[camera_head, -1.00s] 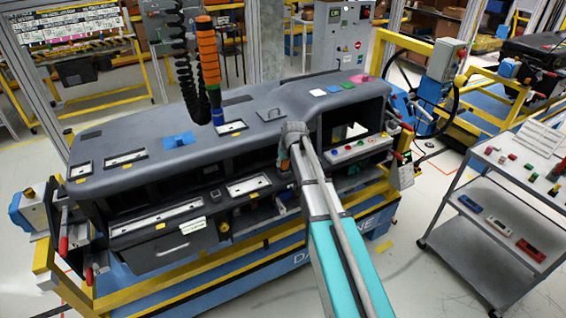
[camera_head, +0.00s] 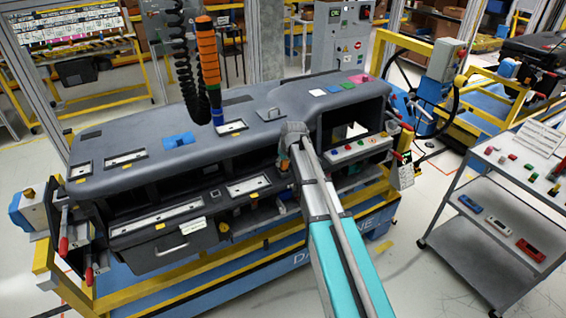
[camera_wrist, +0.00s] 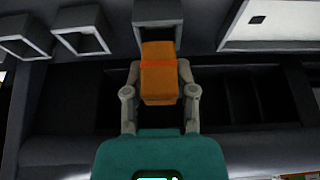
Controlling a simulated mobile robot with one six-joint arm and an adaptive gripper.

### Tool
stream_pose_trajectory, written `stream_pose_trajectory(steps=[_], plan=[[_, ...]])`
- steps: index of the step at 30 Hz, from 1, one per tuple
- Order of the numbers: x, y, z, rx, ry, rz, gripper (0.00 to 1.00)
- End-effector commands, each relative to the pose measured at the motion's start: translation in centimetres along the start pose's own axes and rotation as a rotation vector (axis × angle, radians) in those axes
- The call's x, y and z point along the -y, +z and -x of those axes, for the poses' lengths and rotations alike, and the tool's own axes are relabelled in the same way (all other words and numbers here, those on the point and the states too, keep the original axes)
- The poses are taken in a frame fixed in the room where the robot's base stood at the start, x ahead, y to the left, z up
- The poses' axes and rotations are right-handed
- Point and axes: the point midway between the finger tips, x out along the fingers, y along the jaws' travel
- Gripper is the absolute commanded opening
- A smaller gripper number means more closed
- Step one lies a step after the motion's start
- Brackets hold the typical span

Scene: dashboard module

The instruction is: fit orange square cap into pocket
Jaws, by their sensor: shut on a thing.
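In the wrist view an orange square cap (camera_wrist: 159,88), a boxy block with a darker red-orange band across it, sits between the two grey fingers of my gripper (camera_wrist: 160,70). The fingers are shut on its sides. The cap's far end overlaps the near edge of a grey square-framed pocket (camera_wrist: 180,32) in the picture. I cannot tell whether it has entered the opening or is just in front of it. In the head view my gripper (camera_head: 290,143) is at the front of the dashboard (camera_head: 240,110), and the cap is mostly hidden there.
Two more square frames, one (camera_wrist: 82,38) near and one (camera_wrist: 25,38) farther left, flank the pocket in the wrist view. A pale panel (camera_wrist: 275,22) lies to the right. A dark recess (camera_wrist: 70,95) is below. A parts cart (camera_head: 500,180) stands clear at right.

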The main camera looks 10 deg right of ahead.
Motion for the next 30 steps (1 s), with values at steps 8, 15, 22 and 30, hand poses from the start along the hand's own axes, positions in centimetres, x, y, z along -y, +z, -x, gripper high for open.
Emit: stream_pose_trajectory(steps=[8,15,22,30], plan=[[-0.01,0.00,0.00,0.000,0.000,0.000,0.11],[-0.01,0.00,-0.01,0.000,0.000,0.000,0.11],[-0.01,0.11,-0.26,0.000,0.000,0.000,0.11],[-0.01,0.30,-0.72,0.000,0.000,0.000,0.11]])
